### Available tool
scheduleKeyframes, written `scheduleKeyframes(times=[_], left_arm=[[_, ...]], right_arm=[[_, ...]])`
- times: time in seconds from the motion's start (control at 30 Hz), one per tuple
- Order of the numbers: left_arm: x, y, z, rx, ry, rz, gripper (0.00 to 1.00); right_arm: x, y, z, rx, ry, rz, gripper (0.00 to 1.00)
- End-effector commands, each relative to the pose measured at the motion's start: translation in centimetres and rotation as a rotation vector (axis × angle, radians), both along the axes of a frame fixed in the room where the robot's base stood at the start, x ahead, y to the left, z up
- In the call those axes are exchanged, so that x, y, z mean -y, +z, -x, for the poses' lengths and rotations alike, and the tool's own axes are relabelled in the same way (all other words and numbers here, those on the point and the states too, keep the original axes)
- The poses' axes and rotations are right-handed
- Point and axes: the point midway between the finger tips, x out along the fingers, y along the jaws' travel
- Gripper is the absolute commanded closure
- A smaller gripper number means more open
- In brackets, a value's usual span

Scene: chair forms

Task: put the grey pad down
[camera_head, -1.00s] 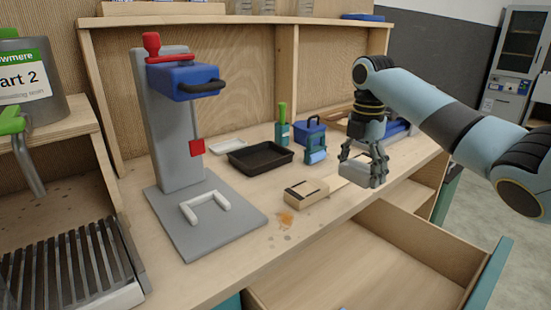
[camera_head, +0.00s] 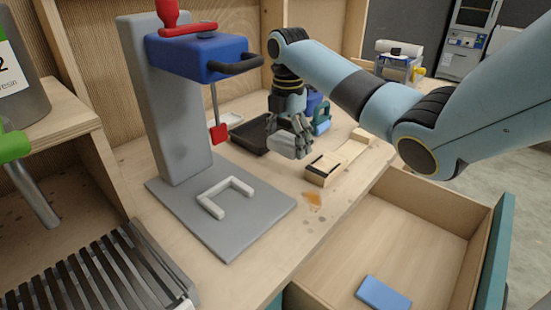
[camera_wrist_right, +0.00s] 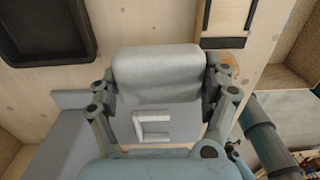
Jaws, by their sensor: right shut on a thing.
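My right gripper (camera_head: 291,138) is shut on the grey pad (camera_head: 286,149) and holds it above the bench, in front of the black tray. In the right wrist view the light grey pad (camera_wrist_right: 158,72) sits between the two fingers of the gripper (camera_wrist_right: 160,88). A grey press stand (camera_head: 168,100) with a flat base (camera_head: 240,232) stands to the left. A white U-shaped bracket (camera_head: 226,198) lies on that base. The bracket (camera_wrist_right: 150,127) also shows below the pad in the wrist view. My left gripper is not in view.
A black tray (camera_head: 252,138) and a wooden block (camera_head: 323,171) are near the gripper. An orange stain (camera_head: 313,199) marks the bench. An open drawer (camera_head: 415,235) holds a blue item (camera_head: 383,295).

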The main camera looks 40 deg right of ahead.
Motion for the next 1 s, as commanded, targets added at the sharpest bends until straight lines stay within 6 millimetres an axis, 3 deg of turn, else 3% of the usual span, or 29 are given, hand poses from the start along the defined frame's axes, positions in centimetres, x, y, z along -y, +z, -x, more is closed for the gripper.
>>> scheduleKeyframes(times=[0.03,0.2,0.53,0.93,0.97,1.0], left_arm=[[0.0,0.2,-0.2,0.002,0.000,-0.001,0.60],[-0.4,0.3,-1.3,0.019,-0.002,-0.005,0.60],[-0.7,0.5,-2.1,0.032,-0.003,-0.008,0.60],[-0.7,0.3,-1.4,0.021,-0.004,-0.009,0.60],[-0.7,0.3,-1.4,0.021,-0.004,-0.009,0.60],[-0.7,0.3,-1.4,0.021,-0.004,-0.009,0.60]], right_arm=[[-1.1,-0.5,-0.4,0.000,0.002,-0.003,0.41],[-2.7,-1.8,-1.2,0.000,0.000,0.001,0.41],[-2.9,-5.7,-1.2,-0.003,0.000,0.001,0.41],[-2.8,-6.3,-1.2,-0.001,0.000,0.002,0.41],[-2.8,-6.2,-1.2,-0.001,0.000,0.002,0.16],[-2.8,-6.2,-1.2,-0.001,0.000,0.002,0.10]])
